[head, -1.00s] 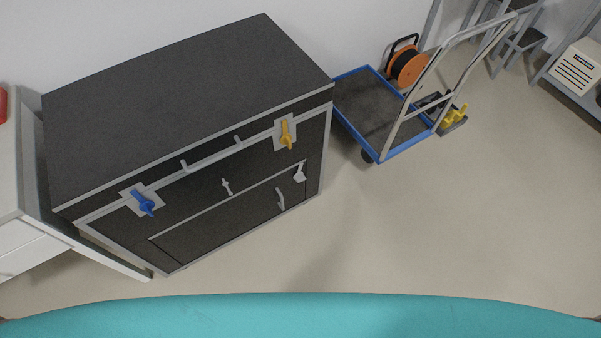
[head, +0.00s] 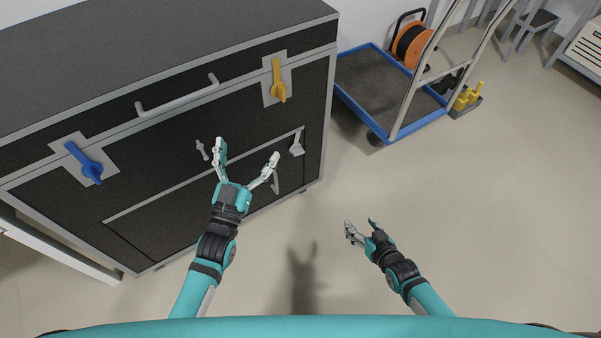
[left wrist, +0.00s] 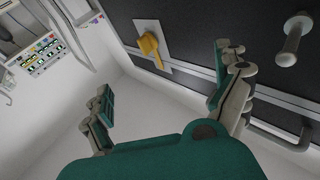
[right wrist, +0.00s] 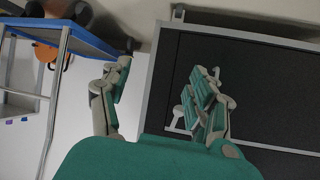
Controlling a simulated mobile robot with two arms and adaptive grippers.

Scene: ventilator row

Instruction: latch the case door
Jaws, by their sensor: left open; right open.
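The black case (head: 150,85) with grey edges stands at the left in the head view. Its front carries a blue latch (head: 90,168) at the left and a yellow latch (head: 279,88) at the right, both on grey plates. The yellow lever points up; the blue one slants up to the left. A lower front panel (head: 170,215) has a small grey lever (head: 297,145) at its upper right. My left gripper (head: 248,156) is open and empty before the front, below the yellow latch (left wrist: 150,48). My right gripper (head: 361,225) is open and empty, right of the case.
A grey bar handle (head: 178,102) and a small grey knob (head: 202,149) stick out from the case front. A blue-rimmed trolley (head: 390,90) with an orange cable reel (head: 411,45) stands right of the case. Floor (head: 480,200) at the right is clear.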

